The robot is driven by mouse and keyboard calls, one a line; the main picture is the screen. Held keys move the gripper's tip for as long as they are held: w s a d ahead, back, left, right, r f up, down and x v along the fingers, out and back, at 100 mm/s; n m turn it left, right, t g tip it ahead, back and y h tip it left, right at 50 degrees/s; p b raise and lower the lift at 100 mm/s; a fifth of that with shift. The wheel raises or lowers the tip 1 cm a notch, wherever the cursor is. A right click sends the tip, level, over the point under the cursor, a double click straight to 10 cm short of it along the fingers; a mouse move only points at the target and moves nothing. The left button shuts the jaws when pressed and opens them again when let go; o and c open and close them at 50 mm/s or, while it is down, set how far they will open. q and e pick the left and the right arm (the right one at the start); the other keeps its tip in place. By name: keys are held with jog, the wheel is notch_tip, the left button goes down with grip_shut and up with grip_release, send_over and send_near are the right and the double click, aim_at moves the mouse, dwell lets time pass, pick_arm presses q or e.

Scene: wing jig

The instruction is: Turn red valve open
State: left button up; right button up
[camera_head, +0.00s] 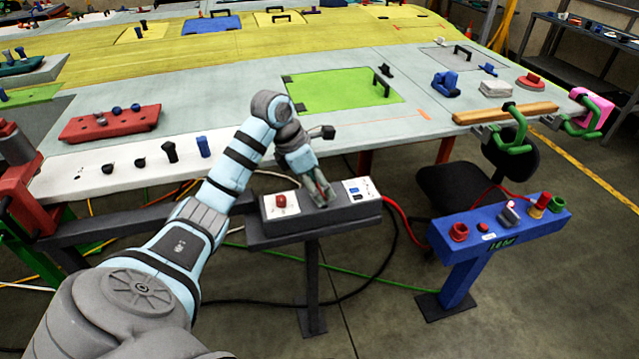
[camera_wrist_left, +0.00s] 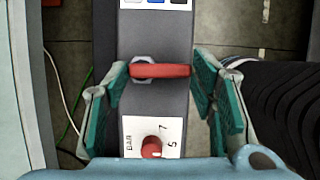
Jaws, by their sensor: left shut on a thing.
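The red valve (camera_wrist_left: 160,71) has a flat red bar handle on a pale hex fitting on the grey box (camera_head: 350,212). In the left wrist view the handle lies crosswise to the box's length. My left gripper (camera_head: 322,198) reaches down onto the box and mostly hides the valve in the head view. In the left wrist view its green-padded fingers (camera_wrist_left: 166,72) stand at the two ends of the handle, shut on it. My right gripper is in neither view.
A red dial knob (camera_wrist_left: 151,147) on a white plate marked BAR sits beside the valve. A switch plate (camera_head: 359,189) is at the box's other end. A blue stand (camera_head: 455,260) with several knobs is to the right. The wing panel (camera_head: 240,135) lies behind.

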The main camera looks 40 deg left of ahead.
pick_arm(q)
jog(key=shift+m, duration=0.4)
jog(key=o, duration=1.1)
jog(key=shift+a, duration=0.1)
jog(key=shift+o, duration=0.2)
jog(key=v, duration=0.7)
jog(key=shift+s+r, duration=0.2)
jog(key=shift+r, duration=0.1)
jog(key=shift+a, duration=0.15)
